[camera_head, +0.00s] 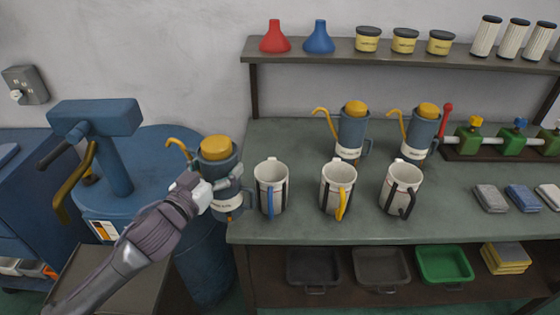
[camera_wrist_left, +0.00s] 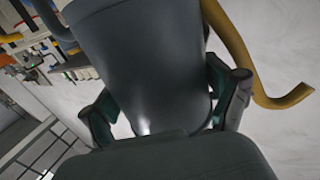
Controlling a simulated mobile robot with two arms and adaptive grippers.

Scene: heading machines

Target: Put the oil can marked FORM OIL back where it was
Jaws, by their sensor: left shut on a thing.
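My left gripper (camera_head: 197,192) is shut on a grey-blue oil can (camera_head: 224,203) with a yellow cap and a curved yellow spout. The can is upright beside the left end of the green bench top (camera_head: 300,234), left of the white jugs. Its label is too small to read. In the left wrist view the can (camera_wrist_left: 150,75) fills the middle, with a finger of my gripper (camera_wrist_left: 165,110) on each side and the spout at right. Two similar oil cans, a left one (camera_head: 352,131) and a right one (camera_head: 421,131), stand at the bench's back. My right gripper is not in view.
Three white jugs (camera_head: 271,180) with coloured handles stand in a row along the bench's front. Green valves (camera_head: 468,138) and small blocks (camera_head: 490,198) are at right. A blue drum with a pump (camera_head: 115,150) stands left. Bench space behind the left jug is clear.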

